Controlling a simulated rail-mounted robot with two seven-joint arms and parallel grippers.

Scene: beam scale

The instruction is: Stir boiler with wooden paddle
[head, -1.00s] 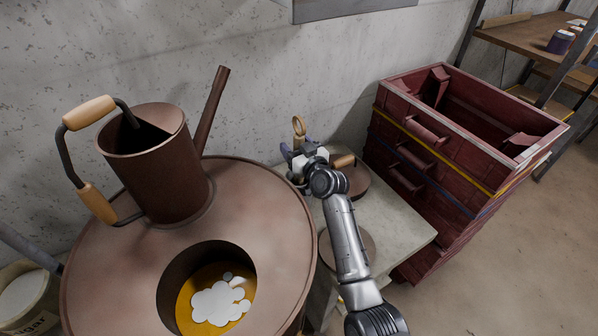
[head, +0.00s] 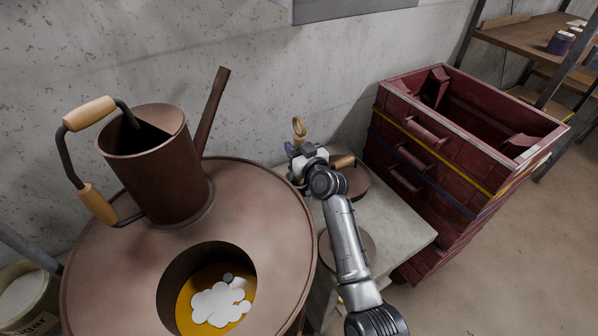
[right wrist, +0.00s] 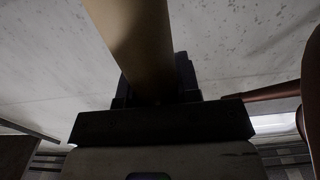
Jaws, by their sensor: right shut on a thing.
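The copper boiler (head: 262,205) fills the lower left of the head view. Its round opening shows yellow liquid with white foam (head: 217,303). My right gripper is shut on the paddle, to the right of the boiler, near the wall. In the right wrist view the paddle's pale wooden shaft (right wrist: 133,40) rises from between the dark jaws (right wrist: 155,95). My left gripper is not in view.
A brown can with wooden grips (head: 155,170) stands on the boiler. A copper lid (head: 354,180) lies on the pale bench (head: 405,232) beyond my right arm. A red crate stack (head: 430,150) stands at right. A sugar bucket (head: 40,318) is at lower left.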

